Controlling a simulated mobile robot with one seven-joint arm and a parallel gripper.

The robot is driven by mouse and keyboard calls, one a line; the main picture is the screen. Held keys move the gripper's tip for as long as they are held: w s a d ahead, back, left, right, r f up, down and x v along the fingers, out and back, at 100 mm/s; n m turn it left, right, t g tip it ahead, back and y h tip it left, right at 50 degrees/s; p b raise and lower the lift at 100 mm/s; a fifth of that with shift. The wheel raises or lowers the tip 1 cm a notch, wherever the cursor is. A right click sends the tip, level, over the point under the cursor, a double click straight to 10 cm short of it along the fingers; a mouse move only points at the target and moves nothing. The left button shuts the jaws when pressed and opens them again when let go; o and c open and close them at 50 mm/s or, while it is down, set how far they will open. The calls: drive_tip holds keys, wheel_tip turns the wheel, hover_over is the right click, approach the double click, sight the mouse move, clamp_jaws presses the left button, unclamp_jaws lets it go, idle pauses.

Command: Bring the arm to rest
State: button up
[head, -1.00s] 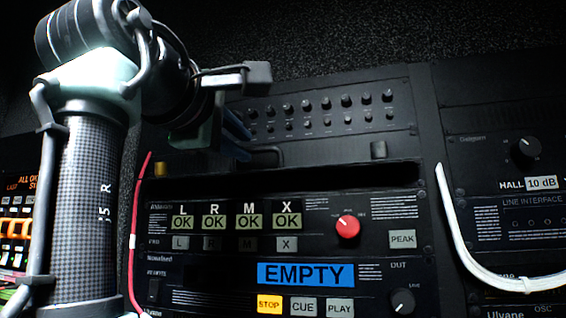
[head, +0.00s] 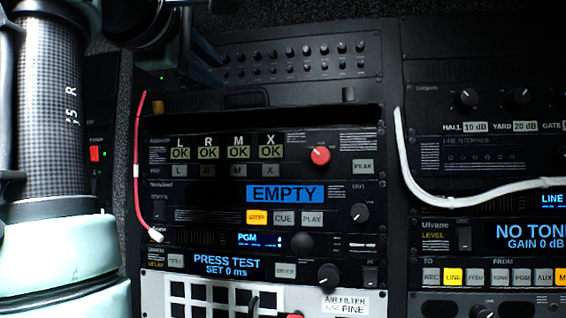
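My arm (head: 50,130) stands along the left side of the head view, a grey patterned link with a pale joint at the bottom. Its upper part runs out of the top left of the picture. A dark part of my arm reaches in front of the top left of the rack, near the row of small knobs. My gripper's fingertips cannot be made out in this view, so its opening and anything in it are hidden.
A rack unit with a red knob (head: 320,156) and an "EMPTY" display (head: 285,194) faces me. A red cable (head: 137,170) hangs at its left, a white cable (head: 420,185) at its right. A white air filter panel (head: 215,297) is below.

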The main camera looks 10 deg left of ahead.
drive_tip(key=d+f+m+t+y+b, duration=0.1)
drive_tip(key=d+f+m+t+b, duration=0.25)
drive_tip(key=f, duration=0.65)
drive_tip(key=d+f+m+y+b, duration=0.1)
drive_tip(key=d+f+m+b, duration=0.25)
drive_tip(key=f+b, duration=0.4)
drive_tip(key=s+d+f+m+t+b, duration=0.2)
drive_tip(key=s+d+f+m, duration=0.3)
drive_tip(key=s+f, duration=0.3)
drive_tip(key=s+d+f+m+t+h+b, duration=0.1)
drive_tip(key=s+d+f+m+t+b, duration=0.2)
drive_tip(key=s+f, duration=0.5)
drive_tip(key=d+m+b, duration=0.1)
drive_tip(key=d+m, duration=0.1)
drive_tip(key=shift+d+t, duration=0.35)
drive_tip(key=shift+d, duration=0.05)
